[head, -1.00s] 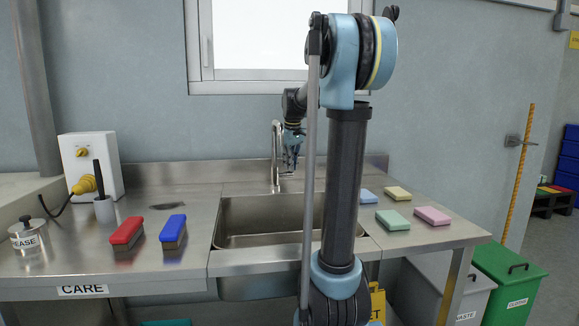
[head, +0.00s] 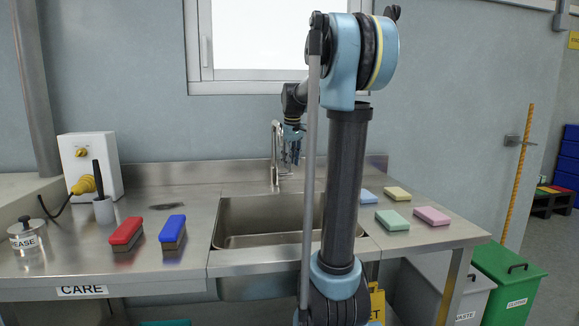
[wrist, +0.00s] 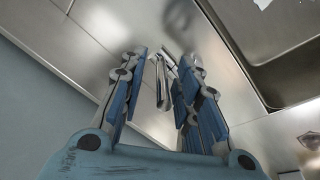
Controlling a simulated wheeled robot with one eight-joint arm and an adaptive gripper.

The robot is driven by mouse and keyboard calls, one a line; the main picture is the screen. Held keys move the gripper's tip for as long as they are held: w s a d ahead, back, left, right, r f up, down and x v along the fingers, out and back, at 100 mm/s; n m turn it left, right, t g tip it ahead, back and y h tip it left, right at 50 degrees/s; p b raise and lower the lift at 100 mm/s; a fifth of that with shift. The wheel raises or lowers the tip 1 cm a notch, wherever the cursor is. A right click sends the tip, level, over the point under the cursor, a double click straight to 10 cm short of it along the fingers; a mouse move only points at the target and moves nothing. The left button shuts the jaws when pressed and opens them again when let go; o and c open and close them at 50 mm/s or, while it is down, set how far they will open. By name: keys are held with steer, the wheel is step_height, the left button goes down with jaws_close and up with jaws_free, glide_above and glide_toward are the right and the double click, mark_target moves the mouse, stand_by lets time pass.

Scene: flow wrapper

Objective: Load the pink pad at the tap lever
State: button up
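The pink pad (head: 432,216) lies flat on the steel counter right of the sink, apart from my gripper. The tap (head: 276,150) stands upright behind the sink. My gripper (head: 291,160) points downward beside the tap's upright, just right of it in the head view. In the wrist view my gripper (wrist: 163,58) has its two blue fingers spread, with no pad between them. A shiny metal part of the tap (wrist: 163,85) shows between the fingers; whether they touch it, I cannot tell. The tap lever is not clearly distinguishable in the head view.
Green (head: 392,220), blue (head: 367,196) and yellow (head: 398,194) pads lie near the pink one. Red (head: 126,231) and blue (head: 173,229) brushes lie left of the sink (head: 265,240). My arm hides part of the sink's right side.

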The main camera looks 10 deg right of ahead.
steer(key=v, duration=1)
steer(key=shift+s+r, duration=0.1)
steer(key=shift+s, duration=0.05)
